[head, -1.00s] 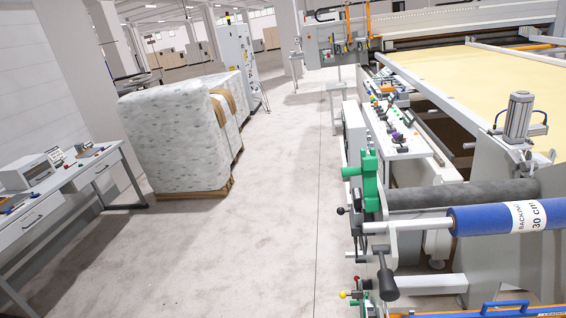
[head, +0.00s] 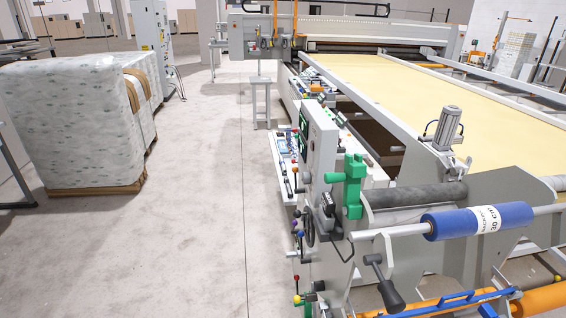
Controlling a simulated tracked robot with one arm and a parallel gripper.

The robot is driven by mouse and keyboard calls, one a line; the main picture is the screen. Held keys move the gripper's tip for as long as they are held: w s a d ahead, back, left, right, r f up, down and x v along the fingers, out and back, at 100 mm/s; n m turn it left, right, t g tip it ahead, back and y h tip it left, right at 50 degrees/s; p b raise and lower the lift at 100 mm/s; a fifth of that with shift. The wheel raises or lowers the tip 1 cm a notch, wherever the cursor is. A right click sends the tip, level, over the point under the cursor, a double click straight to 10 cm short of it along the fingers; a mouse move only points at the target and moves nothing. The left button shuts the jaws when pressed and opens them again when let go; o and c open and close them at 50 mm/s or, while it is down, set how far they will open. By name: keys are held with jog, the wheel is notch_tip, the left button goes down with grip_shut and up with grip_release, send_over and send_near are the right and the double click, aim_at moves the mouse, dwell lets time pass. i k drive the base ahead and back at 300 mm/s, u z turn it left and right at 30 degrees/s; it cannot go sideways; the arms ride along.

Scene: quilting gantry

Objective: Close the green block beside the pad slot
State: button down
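The green block (head: 353,184) is on the near end of the quilting machine, right of the grey control panel and at the left end of the dark grey roller. A green arm sticks out from its left side. Whether the block is open or closed cannot be told from here. I cannot make out a pad slot. My gripper is not in the picture.
A blue roll (head: 477,221) on a bar and a black-handled crank (head: 386,286) jut out at the near end. The yellow bed (head: 430,95) stretches behind. Wrapped bales (head: 70,125) on pallets stand at left. The grey floor (head: 205,200) between is clear.

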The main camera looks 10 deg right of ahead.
aim_at(355, 170)
jog(key=u, duration=0.15)
jog(key=i, duration=1)
jog(key=z, duration=0.1)
